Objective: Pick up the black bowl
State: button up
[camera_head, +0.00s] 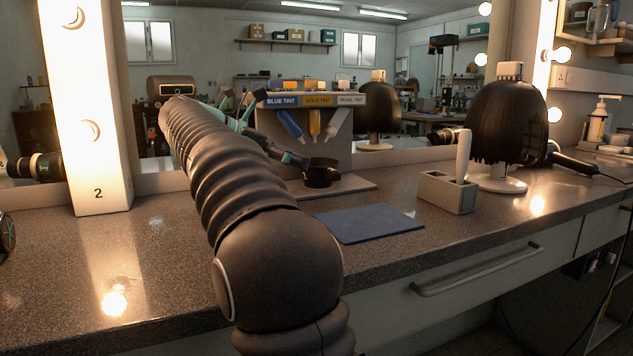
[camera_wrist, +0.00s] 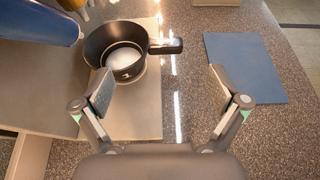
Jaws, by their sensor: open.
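The black bowl (camera_wrist: 116,50) has a short handle and a pale round patch inside. In the wrist view it stands on a beige board (camera_wrist: 145,110), upper left of centre, with its handle pointing right. In the head view the bowl (camera_head: 320,173) is small and partly hidden by my gripper (camera_head: 301,161). In the wrist view my gripper (camera_wrist: 164,90) is open with nothing between its fingers. Its left finger overlaps the bowl's near rim in the picture; I cannot tell if they touch. The bowl's handle lies beyond the gap between the fingers.
A blue mat (camera_head: 367,223) lies flat on the counter right of the board. A tint dispenser stand (camera_head: 336,128) with hanging tubes rises behind the bowl. A grey holder (camera_head: 446,192) and a dark wig on a stand (camera_head: 505,124) stand to the right. The mirror backs the counter.

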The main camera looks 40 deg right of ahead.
aim_at(328, 169)
jog(key=b+x, duration=0.1)
jog(key=x, duration=0.8)
jog(key=shift+d, duration=0.25)
jog(key=c, duration=1.4)
